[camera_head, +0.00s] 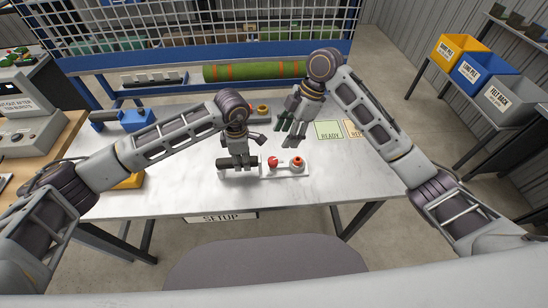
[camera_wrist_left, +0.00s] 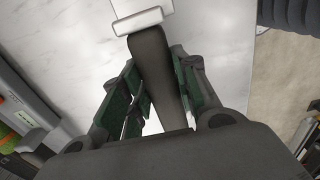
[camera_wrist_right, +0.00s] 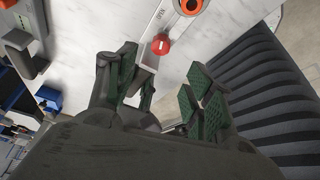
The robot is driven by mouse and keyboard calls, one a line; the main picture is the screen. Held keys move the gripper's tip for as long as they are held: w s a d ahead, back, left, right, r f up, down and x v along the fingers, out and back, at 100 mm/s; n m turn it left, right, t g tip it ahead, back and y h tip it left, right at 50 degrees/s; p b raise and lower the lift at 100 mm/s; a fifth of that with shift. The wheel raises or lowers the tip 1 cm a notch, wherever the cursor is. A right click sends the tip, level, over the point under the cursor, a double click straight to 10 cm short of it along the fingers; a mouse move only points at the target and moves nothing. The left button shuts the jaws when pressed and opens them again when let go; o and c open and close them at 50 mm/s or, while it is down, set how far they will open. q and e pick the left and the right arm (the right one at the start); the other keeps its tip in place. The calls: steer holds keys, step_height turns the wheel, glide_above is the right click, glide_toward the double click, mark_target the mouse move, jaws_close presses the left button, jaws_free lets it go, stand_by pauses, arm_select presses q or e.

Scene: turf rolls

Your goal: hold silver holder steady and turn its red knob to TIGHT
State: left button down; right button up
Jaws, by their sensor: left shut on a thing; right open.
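The silver holder (camera_head: 286,172) lies on the white table, a flat plate with a dark handle (camera_head: 224,164) at its left end. My left gripper (camera_head: 238,162) is shut on this handle, which also shows between the green pads in the left wrist view (camera_wrist_left: 153,65). The red knob (camera_head: 273,162) sits on the plate right of the handle. In the right wrist view the red knob (camera_wrist_right: 160,44) has a white mark, near the word OPEN. An orange ring (camera_wrist_right: 191,5) is beside it. My right gripper (camera_head: 290,127) is open and empty, above and behind the holder, apart from the knob.
READY (camera_head: 329,130) and a partly hidden second card lie at the right. A ring-topped item (camera_head: 262,110) stands behind my left wrist. A green roll with orange bands (camera_head: 240,72) lies at the back. A blue tool (camera_head: 135,119) is at the left. The front right tabletop is clear.

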mark_target(273, 160)
steer(key=x, duration=1.1)
steer(key=shift+f, duration=0.25)
steer(key=shift+c, duration=0.2)
steer(key=c, duration=1)
